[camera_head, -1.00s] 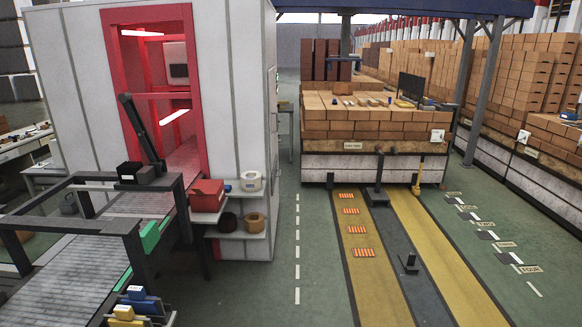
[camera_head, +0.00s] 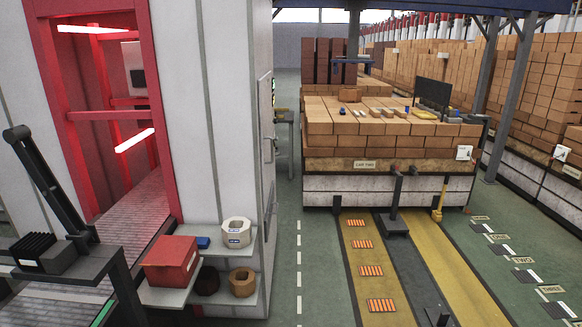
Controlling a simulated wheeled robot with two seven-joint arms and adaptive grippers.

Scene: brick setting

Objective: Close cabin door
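The white cabin (camera_head: 215,100) stands at the left, with a red-framed opening (camera_head: 105,115) in its front that shows a red-lit inside. On its right side wall is a grey door panel (camera_head: 267,125) with a handle (camera_head: 268,150), seen at a steep angle. I cannot tell whether this door is shut or ajar. Neither of my grippers is in view.
Shelves with a red box (camera_head: 171,262) and tape rolls (camera_head: 236,232) jut out at the cabin's front corner. A conveyor (camera_head: 130,230) runs into the opening. Green floor (camera_head: 275,290) is clear beside the cabin. A brick-loaded car (camera_head: 390,185) stands ahead.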

